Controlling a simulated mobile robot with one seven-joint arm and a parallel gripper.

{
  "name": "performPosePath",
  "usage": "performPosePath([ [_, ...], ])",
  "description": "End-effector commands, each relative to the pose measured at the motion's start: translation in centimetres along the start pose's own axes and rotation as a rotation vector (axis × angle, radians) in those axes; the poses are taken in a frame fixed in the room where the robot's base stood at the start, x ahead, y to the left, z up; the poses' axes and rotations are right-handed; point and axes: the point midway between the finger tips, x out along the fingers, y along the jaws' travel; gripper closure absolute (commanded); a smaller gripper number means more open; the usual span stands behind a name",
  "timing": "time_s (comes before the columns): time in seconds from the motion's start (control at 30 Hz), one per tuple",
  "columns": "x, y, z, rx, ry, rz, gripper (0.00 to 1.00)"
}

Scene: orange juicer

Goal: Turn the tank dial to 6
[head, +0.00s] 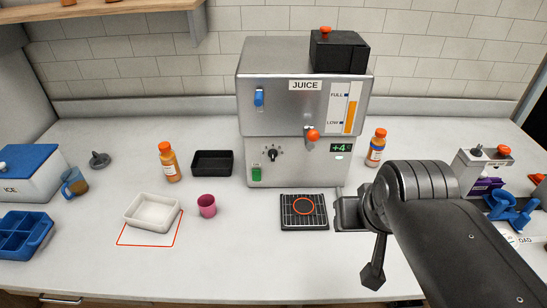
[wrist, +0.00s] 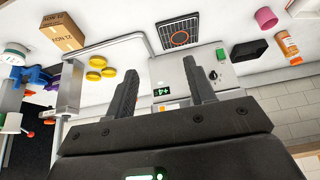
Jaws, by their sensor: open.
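The juice machine (head: 300,90) stands against the back wall. The tank dial (head: 272,155) is a small black knob with marks around it, on the left of the machine's lower front panel; its exact setting is too small to read. It also shows in the wrist view (wrist: 213,75), beyond the right finger. A small display (head: 341,148) on the panel's right reads "+4" in green. My gripper (head: 340,203) is open and empty, in front of the machine's lower right side, to the right of the dial and apart from it. My arm hides part of the counter at right.
A black drip tray (head: 290,222) with a red ring lies before the machine, left of my gripper. An orange-knobbed tap (head: 313,136) juts above it. A green switch (head: 257,174) sits below left of the dial. A bottle (head: 376,148) stands right of the machine.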

Motion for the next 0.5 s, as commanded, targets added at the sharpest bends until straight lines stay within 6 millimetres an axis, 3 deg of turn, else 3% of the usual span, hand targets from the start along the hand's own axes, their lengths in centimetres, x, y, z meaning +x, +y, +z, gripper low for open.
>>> performPosePath([
  [0.17,1.4,-0.8,-1.6,-0.016,0.035,-0.012,0.65],
  [0.5,9.6,-6.0,-10.0,-0.079,0.288,-0.083,0.66],
])
